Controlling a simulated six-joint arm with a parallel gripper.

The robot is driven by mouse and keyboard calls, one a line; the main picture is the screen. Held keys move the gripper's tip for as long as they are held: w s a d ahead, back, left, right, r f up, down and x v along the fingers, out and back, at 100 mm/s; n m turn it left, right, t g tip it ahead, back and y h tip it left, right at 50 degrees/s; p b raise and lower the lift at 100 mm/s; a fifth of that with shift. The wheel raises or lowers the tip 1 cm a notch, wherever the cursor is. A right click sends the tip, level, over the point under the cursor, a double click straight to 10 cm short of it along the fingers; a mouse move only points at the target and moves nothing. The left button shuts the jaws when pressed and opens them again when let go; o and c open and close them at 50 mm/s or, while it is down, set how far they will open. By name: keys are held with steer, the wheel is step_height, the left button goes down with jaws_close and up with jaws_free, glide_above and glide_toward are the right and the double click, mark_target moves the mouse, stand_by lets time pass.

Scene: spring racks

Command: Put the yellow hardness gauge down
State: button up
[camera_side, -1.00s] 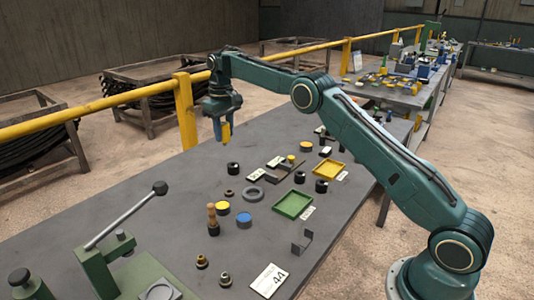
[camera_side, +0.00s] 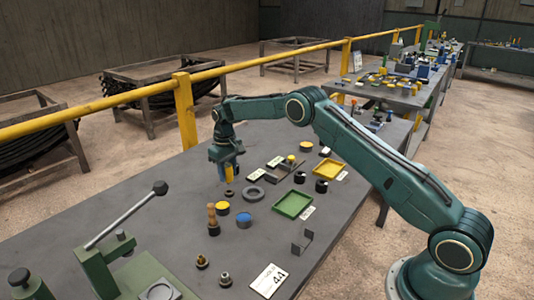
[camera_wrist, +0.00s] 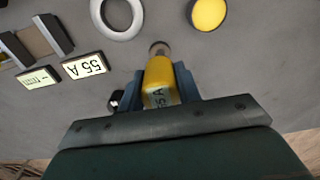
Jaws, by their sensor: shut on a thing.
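The yellow hardness gauge (camera_wrist: 158,75) is between the two blue fingers of my gripper (camera_wrist: 158,93) in the wrist view. It has a grey tip and a pale label on which "5 A" can be read. In the side view, my gripper (camera_side: 227,173) points down over the grey table, shut on the gauge (camera_side: 230,173). The gauge hangs upright and low, close to the tabletop. I cannot tell whether its tip touches the table.
Near the gauge are a grey ring (camera_side: 254,194), a small dark nut (camera_side: 229,193), a yellow-topped puck (camera_side: 222,208) and a wooden-handled tool (camera_side: 212,218). A green tray (camera_side: 293,216) and a yellow tray (camera_side: 331,170) lie to the right.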

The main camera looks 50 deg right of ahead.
mark_target(228, 182)
steer(key=shift+f, duration=2.15)
steer(key=shift+f, duration=0.15)
steer(key=o, duration=1)
step_height(228, 182, up, 11)
steer(key=shift+r, duration=0.7)
